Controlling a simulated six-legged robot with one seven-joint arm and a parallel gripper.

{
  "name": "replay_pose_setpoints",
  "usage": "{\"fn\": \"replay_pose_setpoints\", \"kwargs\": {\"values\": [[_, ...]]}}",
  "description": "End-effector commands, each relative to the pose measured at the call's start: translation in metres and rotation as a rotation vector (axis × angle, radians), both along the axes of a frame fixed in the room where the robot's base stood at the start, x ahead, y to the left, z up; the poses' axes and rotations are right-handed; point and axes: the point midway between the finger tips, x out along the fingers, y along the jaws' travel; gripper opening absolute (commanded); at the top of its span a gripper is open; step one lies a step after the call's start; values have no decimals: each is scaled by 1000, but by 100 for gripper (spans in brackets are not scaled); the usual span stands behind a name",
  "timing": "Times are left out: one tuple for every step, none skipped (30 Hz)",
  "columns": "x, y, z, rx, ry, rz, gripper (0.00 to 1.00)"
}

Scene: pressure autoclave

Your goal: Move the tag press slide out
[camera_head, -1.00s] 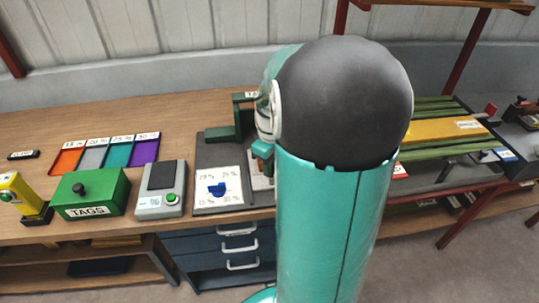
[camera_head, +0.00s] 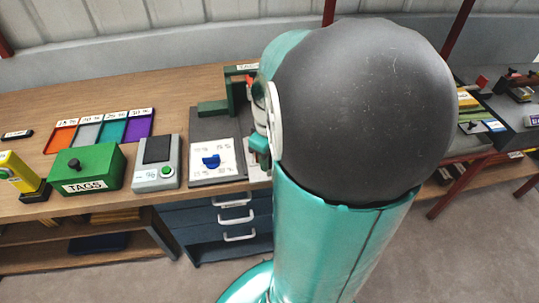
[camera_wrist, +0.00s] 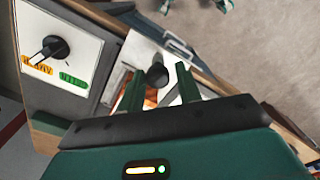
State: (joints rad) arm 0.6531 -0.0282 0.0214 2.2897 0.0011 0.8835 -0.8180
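The tag press is a green frame (camera_head: 228,92) with a partly readable label, standing on a dark base at the back of the bench in the head view. In the wrist view, a round black knob (camera_wrist: 157,75) stands on a pale metal plate, which looks like the press slide (camera_wrist: 138,50). My gripper (camera_wrist: 160,82) is open, its two green fingers apart on either side of the knob's near side. I cannot tell whether they touch it. An orange patch shows between the fingers. In the head view my arm hides most of the gripper and the slide.
A grey scale (camera_head: 157,162), a green TAGS box (camera_head: 87,170) and coloured trays (camera_head: 138,127) stand farther left. Blue drawers (camera_head: 230,222) are below.

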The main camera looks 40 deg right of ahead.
Motion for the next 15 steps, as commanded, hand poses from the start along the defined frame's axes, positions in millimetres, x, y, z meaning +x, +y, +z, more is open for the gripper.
{"fn": "replay_pose_setpoints", "kwargs": {"values": [[-1,1,0,2,2,0,42],[0,1,0,2,2,0,48],[0,0,0,1,1,0,48],[0,0,0,1,1,0,48],[0,0,-1,0,0,0,48],[0,0,-1,0,0,0,48],[0,0,-1,0,0,0,48],[0,0,0,-1,0,0,48],[0,0,0,-1,-1,0,48],[0,0,0,-1,-1,0,48],[0,0,0,-2,-1,0,48],[0,0,2,-2,-1,0,48],[0,0,4,-2,-2,0,48],[0,0,6,-3,-3,0,48],[1,-1,11,-3,-5,0,48]]}}
